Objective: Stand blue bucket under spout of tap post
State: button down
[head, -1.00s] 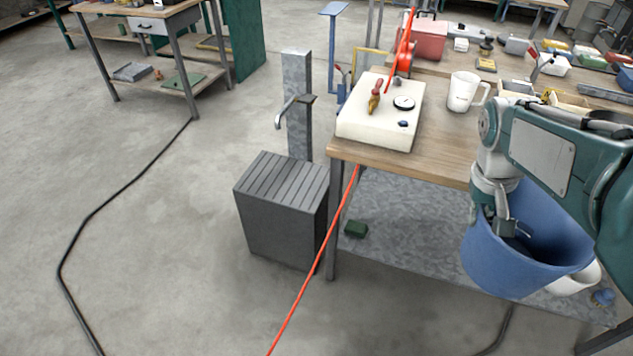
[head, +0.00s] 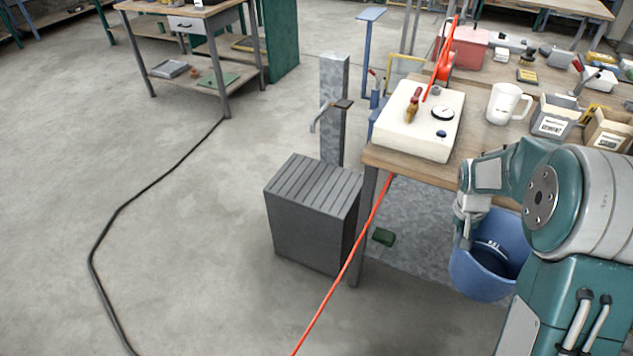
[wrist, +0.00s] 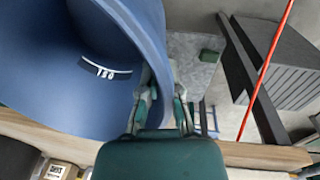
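The blue bucket (head: 482,276) hangs at the front side of the workbench in the head view, mouth up and a little tilted. My gripper (head: 464,232) is shut on its wall at the left rim. In the wrist view the bucket (wrist: 60,70) fills the upper left, with a dark label inside, and its wall passes between the fingers of my gripper (wrist: 163,108). The tap post (head: 334,140) is a grey metal upright with a curved spout (head: 316,120) pointing left. A grey slatted block (head: 314,190) stands in front of the post, below the spout. The bucket is well right of it.
A black cable (head: 110,230) crosses open floor at left.

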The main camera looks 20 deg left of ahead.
aim_at(314, 185)
jog(key=i+j+u, duration=0.15)
jog(key=j+u, duration=0.25)
jog(key=i+j+u, duration=0.15)
jog(key=u, duration=0.25)
jog(key=i+j+u, duration=0.25)
jog(key=u, duration=0.15)
jog(key=i+j+u, duration=0.3)
jog(key=i+j+z, duration=0.2)
jog(key=z, duration=0.2)
jog(key=i+j+z, duration=0.3)
jog(key=z, duration=0.15)
